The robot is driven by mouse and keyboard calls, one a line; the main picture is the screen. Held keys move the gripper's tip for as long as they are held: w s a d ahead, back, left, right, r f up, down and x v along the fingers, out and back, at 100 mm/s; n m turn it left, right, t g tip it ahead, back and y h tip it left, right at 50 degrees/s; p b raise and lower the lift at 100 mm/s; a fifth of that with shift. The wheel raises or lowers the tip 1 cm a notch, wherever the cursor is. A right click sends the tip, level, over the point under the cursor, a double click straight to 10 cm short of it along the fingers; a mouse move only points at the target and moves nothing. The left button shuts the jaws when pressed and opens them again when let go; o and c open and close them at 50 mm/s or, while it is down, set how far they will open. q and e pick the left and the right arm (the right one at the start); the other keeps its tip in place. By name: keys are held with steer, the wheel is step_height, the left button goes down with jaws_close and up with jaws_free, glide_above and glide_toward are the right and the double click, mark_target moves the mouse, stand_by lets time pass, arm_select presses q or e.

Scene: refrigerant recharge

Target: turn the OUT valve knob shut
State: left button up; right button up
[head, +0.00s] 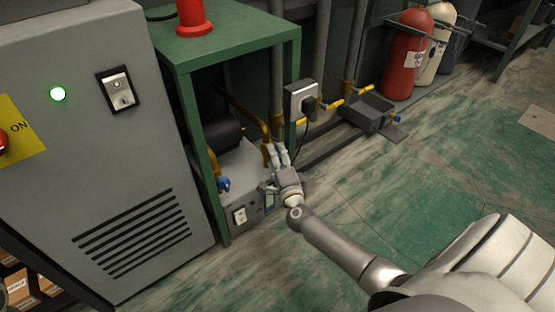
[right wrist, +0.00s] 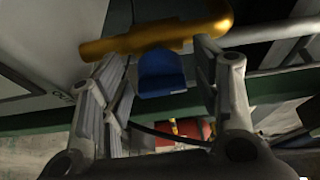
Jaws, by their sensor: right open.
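In the right wrist view a blue valve knob (right wrist: 162,73) hangs below a brass pipe (right wrist: 160,38). Part of an "OUT" label (right wrist: 62,97) shows to its left. My right gripper (right wrist: 160,85) is open, with one finger on each side of the knob; I cannot tell whether either touches it. In the head view my right gripper (head: 277,155) is at the right end of the grey machine (head: 243,165), by a brass pipe (head: 266,132). The OUT knob is hidden there. Another blue knob (head: 223,184) shows at the machine's left. My left gripper is not in view.
A green frame (head: 187,128) stands around and over the machine. A grey cabinet (head: 115,190) with a lit green lamp is at left. A wall socket with a black plug (head: 302,102) is just behind my gripper. Red and white cylinders (head: 405,60) stand at the back.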

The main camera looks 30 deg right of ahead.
steer(key=v, duration=1.2)
